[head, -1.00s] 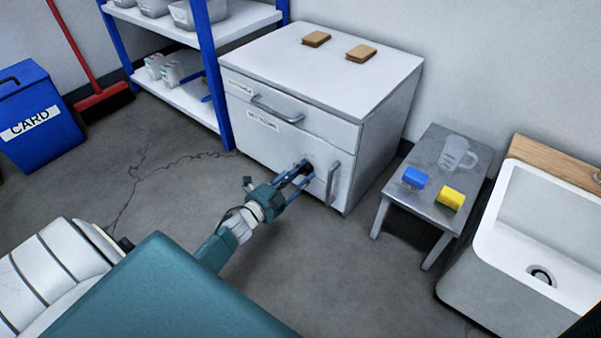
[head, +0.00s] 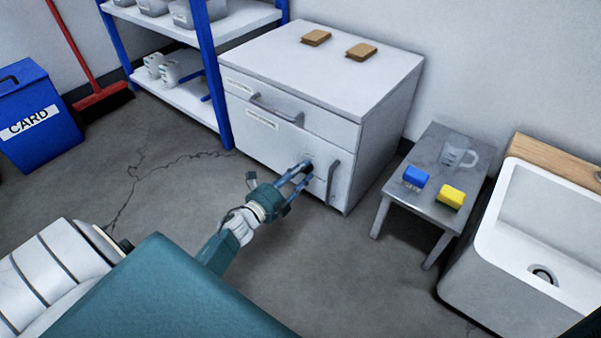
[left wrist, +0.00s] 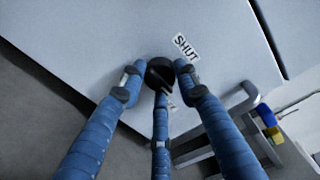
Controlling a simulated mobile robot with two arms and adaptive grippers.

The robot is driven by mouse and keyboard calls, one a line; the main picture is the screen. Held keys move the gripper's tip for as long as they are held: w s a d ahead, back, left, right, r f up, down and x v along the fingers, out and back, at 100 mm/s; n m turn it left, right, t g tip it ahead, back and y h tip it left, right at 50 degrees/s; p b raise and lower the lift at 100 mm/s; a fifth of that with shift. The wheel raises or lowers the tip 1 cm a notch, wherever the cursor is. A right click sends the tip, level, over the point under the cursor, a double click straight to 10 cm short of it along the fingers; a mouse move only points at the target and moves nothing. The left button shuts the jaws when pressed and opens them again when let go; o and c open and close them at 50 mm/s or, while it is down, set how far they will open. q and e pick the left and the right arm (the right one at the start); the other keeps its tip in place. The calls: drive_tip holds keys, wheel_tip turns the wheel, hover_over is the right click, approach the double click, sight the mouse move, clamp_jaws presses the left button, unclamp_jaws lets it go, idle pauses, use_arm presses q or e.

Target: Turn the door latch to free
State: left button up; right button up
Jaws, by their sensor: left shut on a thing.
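The white cabinet (head: 262,148) has a drawer on top and a door below with a grey bar handle (head: 333,183). The door latch, a dark round knob (left wrist: 160,71), sits on the door face left of that handle. My left gripper (head: 304,171) is at the latch, its blue fingers closed around it; they also show in the left wrist view (left wrist: 158,80). A "SHUT" label (left wrist: 186,46) is beside the knob. A second label is mostly hidden behind a finger. The door looks closed. My right gripper is not in view.
A white sink (head: 490,262) stands further right. Blue shelving (head: 212,70) is on the left. The floor before the cabinet is clear.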

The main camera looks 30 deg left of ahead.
use_arm(q)
drive_tip(key=o, duration=1.2)
drive_tip(key=shift+c, duration=0.2)
drive_tip(key=s, duration=1.2)
drive_tip(key=shift+a+r, duration=0.35)
drive_tip(key=shift+a, duration=0.1)
drive_tip(key=shift+r, duration=0.1)
